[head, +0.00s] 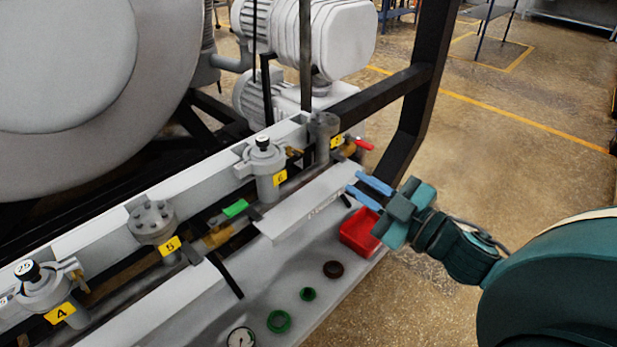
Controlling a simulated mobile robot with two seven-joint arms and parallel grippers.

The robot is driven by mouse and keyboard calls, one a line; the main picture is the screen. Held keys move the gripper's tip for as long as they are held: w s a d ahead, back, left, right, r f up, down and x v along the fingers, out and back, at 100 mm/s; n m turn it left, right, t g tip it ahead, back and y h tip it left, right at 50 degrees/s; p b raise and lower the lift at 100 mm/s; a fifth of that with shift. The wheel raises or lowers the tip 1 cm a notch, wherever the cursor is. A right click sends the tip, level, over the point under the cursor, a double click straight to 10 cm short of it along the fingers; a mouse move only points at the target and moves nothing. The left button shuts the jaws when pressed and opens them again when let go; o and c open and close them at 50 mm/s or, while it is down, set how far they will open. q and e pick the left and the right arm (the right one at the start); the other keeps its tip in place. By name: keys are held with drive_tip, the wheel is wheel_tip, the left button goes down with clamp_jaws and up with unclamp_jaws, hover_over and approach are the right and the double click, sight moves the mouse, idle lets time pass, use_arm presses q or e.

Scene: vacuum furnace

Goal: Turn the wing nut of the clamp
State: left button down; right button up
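Several grey fittings with yellow number tags stand along the pipe: fitting 4 (40,290), fitting 5 (152,222), fitting 6 (264,160) and fitting 7 (323,135). Small brass-coloured parts show beside fitting 6 (294,153) and beside fitting 4 (75,275); I cannot tell which is the clamp's wing nut. My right gripper (354,182) has two blue fingers, spread apart with nothing between them. It is at the right end of the light grey ledge, above and beside the red bin, right of and nearer than fitting 7. My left gripper is not in view.
A red bin (358,228), a dark ring (333,269), green rings (279,321) and a round gauge (240,339) are on the lower shelf (285,285). A red-handled valve (362,145) is near fitting 7. A black frame post (420,90) rises behind my gripper. Open floor lies right.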

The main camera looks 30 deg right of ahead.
drive_tip(key=f+n+b, duration=0.1)
drive_tip(key=n+b, duration=0.1)
drive_tip(key=n, duration=0.2)
drive_tip(key=n+b, duration=0.2)
drive_tip(key=n, duration=0.2)
approach(296, 155)
drive_tip(key=shift+w, duration=0.65)
drive_tip(key=shift+g, duration=0.3)
drive_tip(key=shift+r+p+x, duration=0.15)
drive_tip(key=shift+p+x, duration=0.3)
drive_tip(key=shift+x, duration=1.05)
drive_tip(key=shift+r+p+x, duration=0.2)
drive_tip(key=shift+p+x, duration=0.25)
drive_tip(key=shift+x, duration=1.05)
drive_tip(key=shift+w+a+f, duration=0.1)
drive_tip(key=shift+w+a, duration=0.2)
drive_tip(key=shift+w, duration=0.2)
clamp_jaws()
